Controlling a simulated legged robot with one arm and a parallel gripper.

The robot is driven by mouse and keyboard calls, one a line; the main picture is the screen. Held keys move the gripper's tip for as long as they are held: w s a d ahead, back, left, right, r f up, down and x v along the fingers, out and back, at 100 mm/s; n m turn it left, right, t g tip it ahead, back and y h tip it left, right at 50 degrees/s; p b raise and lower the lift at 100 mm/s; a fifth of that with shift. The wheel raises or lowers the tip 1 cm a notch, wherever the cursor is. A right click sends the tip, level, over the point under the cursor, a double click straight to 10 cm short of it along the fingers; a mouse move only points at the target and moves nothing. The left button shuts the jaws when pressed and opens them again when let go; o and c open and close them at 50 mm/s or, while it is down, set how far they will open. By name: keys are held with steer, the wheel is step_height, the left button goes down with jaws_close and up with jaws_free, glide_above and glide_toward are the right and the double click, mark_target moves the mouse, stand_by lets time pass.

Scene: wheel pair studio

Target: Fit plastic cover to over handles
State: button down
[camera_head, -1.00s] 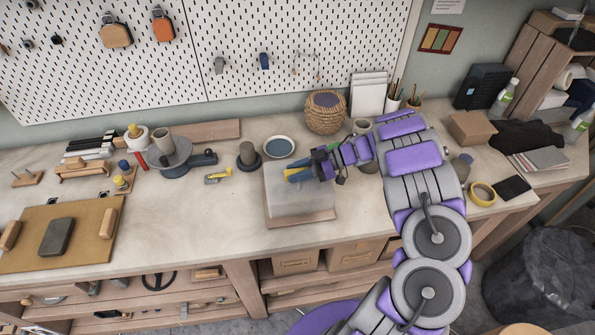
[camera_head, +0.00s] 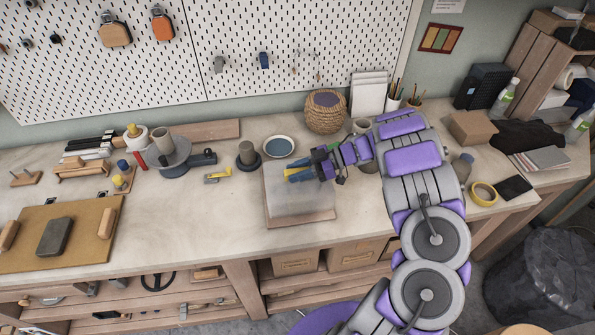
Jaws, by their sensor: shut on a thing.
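A translucent plastic cover (camera_head: 290,200) lies over a thin board (camera_head: 303,222) at the middle front of the bench. Blue and yellow handles (camera_head: 298,174) show at the cover's back, just left of my gripper. My gripper (camera_head: 323,170) reaches in from the right, low over the back right part of the cover. It is shut on what looks like the cover's edge; its fingertips are small and dark, and the grip itself is hard to make out. I cannot tell how far the cover reaches over the handles.
A blue-rimmed bowl (camera_head: 279,146) and a woven basket (camera_head: 325,112) stand behind. A grey cylinder on a dark base (camera_head: 248,156) and a yellow tool (camera_head: 218,174) are to the left. The bench front left of the cover (camera_head: 190,220) is clear.

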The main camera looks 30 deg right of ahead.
steer(key=shift+f, duration=0.15)
steer(key=shift+f+b, duration=0.8)
steer(key=shift+f, duration=0.45)
steer(key=shift+f, duration=0.15)
steer(key=shift+f+b, duration=0.35)
steer(key=shift+f, duration=0.05)
steer(key=c, duration=0.7)
jaws_free()
steer(key=shift+c, duration=0.2)
steer(key=p+v, duration=0.1)
steer(key=v, duration=1.6)
steer(key=shift+d, duration=0.3)
